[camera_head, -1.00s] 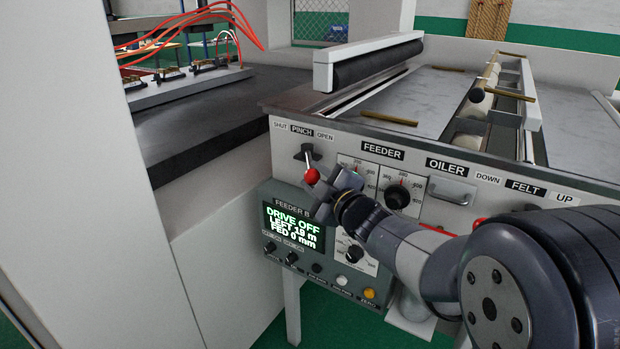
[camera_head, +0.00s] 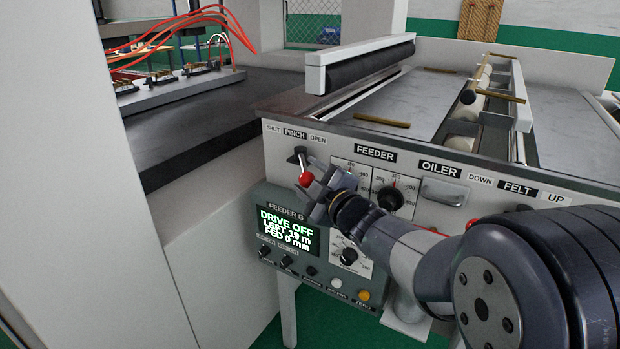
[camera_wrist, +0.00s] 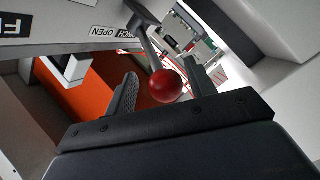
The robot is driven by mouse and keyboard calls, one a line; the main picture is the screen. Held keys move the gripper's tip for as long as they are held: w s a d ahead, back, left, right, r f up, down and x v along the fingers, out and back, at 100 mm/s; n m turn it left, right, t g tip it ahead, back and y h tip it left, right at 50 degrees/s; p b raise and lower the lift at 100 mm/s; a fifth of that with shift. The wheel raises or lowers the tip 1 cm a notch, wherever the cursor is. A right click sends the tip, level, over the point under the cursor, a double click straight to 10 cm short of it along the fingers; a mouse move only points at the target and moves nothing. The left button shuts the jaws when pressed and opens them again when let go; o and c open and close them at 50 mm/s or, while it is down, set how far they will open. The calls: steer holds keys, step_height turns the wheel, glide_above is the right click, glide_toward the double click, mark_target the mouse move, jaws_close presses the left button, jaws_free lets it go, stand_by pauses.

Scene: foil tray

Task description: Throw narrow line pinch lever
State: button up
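The pinch lever's red ball knob (camera_head: 305,179) hangs below its pivot on the feeder panel, under the PINCH label (camera_head: 295,134) with SHUT at its left and OPEN at its right. The lever leans slightly to the right. My gripper (camera_head: 315,192) is at the knob. In the wrist view the red knob (camera_wrist: 166,86) lies between the two spread fingers of my gripper (camera_wrist: 160,88), nearer the right finger. A gap shows between the left finger and the knob; contact on the right side cannot be told.
A FEEDER dial (camera_head: 390,198) and the OILER cover (camera_head: 442,192) are right of the lever. The Feeder B display (camera_head: 287,228), reading DRIVE OFF, and its knobs sit below. A white cabinet wall (camera_head: 215,240) stands left.

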steer(key=shift+s, duration=0.1)
steer(key=v, duration=1)
steer(key=shift+s+d+p, duration=0.25)
steer(key=shift+p, duration=0.1)
steer(key=shift+f, duration=0.1)
steer(key=x, duration=1.1)
steer(key=shift+s+b, duration=0.1)
steer(key=shift+b, duration=0.3)
steer(key=shift+a, duration=0.1)
